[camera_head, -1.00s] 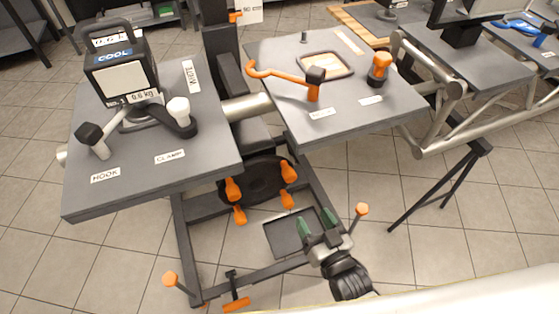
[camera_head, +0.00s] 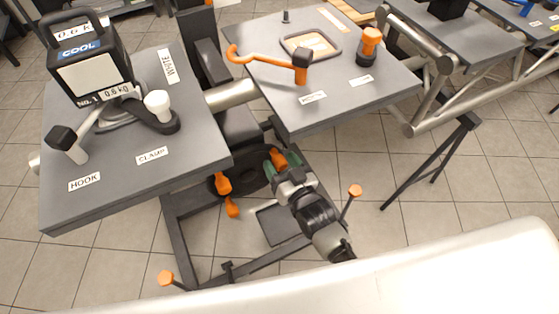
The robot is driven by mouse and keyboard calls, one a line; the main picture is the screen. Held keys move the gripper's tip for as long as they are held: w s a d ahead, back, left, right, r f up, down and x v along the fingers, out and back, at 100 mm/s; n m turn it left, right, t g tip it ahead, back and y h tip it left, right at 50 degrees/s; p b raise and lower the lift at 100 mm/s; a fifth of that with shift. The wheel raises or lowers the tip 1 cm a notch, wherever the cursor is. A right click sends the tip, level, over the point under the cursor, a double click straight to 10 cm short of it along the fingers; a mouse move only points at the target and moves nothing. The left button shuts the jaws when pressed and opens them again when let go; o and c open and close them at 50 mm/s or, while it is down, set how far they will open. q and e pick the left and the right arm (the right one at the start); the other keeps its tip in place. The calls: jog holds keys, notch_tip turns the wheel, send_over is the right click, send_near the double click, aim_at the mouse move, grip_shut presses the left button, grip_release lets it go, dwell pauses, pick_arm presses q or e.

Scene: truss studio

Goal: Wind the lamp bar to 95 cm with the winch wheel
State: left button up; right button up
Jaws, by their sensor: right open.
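The winch wheel (camera_head: 246,168) is a dark disc with orange handles, low on the stand between the two grey tables. One orange handle (camera_head: 222,184) shows at its left, and another (camera_head: 278,159) at its right. My right gripper (camera_head: 281,166) has green finger pads and is open at the right handle, covering the wheel's lower right part. I cannot tell whether the fingers touch the handle or lie around it. The lamp bar cannot be made out for certain, nor any height mark. My left gripper is not in view.
The left table (camera_head: 110,195) holds a black COOL lamp case (camera_head: 95,75) and a clamp with a white knob (camera_head: 157,100). The right table (camera_head: 385,95) holds an orange hook (camera_head: 260,57) and an orange-topped item (camera_head: 368,45). An orange knob (camera_head: 355,191) stands beside my right arm.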

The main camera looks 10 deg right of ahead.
jog(key=shift+w+a, duration=0.15)
jog(key=shift+w, duration=0.35)
jog(key=shift+c, duration=0.2)
grip_shut()
jog(key=shift+f, duration=0.15)
jog(key=shift+m, duration=0.3)
